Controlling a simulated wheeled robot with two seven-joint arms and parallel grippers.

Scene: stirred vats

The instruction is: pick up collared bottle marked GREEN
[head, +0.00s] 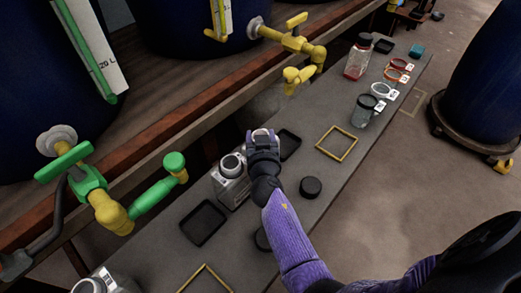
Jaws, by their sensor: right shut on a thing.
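A clear, squarish collared bottle (229,190) with a grey neck ring stands upright on the grey bench, near the middle of the head view. Any marking on it is too small to read. My right gripper (262,139), with the purple arm behind it, is at the bottle's upper right side and shut on it. The gripper covers part of the bottle, and its fingertips are hard to make out. A similar bottle (94,286) shows at the lower left, cut by the frame edge. My left gripper is not in view.
Empty black trays (204,223), yellow square frames (337,142) and a black lid (310,187) lie on the bench (340,185). A jar (364,112) and a red-tinted bottle (358,60) stand farther back. Green (150,199) and yellow (297,76) taps jut out from the dark vats.

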